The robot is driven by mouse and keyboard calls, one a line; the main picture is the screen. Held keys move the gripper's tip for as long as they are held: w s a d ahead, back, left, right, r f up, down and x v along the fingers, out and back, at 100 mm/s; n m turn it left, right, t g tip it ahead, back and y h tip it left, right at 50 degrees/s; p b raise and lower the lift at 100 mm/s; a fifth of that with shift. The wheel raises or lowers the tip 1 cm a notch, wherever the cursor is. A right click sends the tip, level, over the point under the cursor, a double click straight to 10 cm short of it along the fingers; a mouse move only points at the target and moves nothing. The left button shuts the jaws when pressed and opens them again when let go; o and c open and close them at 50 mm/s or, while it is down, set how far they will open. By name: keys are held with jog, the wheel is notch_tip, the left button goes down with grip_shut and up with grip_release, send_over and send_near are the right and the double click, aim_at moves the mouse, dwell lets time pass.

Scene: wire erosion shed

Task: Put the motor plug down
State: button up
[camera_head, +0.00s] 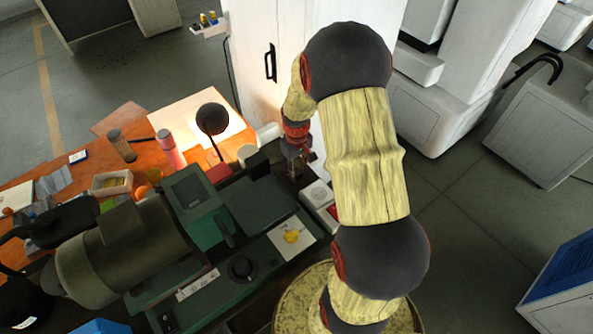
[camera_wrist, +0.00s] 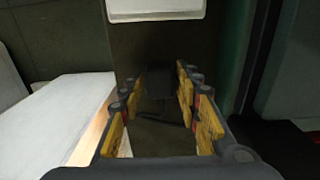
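My gripper (camera_head: 297,157) reaches down past the right end of the dark green machine, beside the white cabinet. In the wrist view my gripper (camera_wrist: 157,80) has its two yellow-padded fingers well apart. A dark, blocky shape (camera_wrist: 158,84) shows between the fingertips. It is too dark to tell whether it is the motor plug, or whether the fingers touch it. I cannot make out the motor plug with certainty in the head view, where the area under the gripper is small and partly hidden by my arm.
The green machine (camera_head: 262,202) with a grey motor-like body (camera_head: 112,262) fills the left front. A cluttered orange bench (camera_head: 142,135) with a black lamp (camera_head: 211,119) lies behind. A white box with a round socket (camera_head: 317,194) sits close to the gripper.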

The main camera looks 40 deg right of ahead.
aim_at(296, 171)
jog(key=shift+o, duration=1.1)
jog(key=shift+r+p, duration=0.35)
jog(key=shift+r, duration=0.25)
notch_tip(296, 171, up, 12)
jog(key=s+a+r+t, duration=0.3)
jog(key=s+a+r, duration=0.1)
jog(key=a+r, duration=0.9)
jog(key=s+a+r+t, duration=0.1)
jog(key=s+a+r, duration=0.2)
jog(key=s, duration=0.3)
jog(key=s+a+r+t, duration=0.1)
jog(key=s+a+r, duration=0.3)
jog(key=s+a, duration=0.2)
jog(key=shift+s+n+t+p, duration=0.25)
jog(key=shift+n+t+p, duration=0.05)
jog(key=shift+a, duration=0.1)
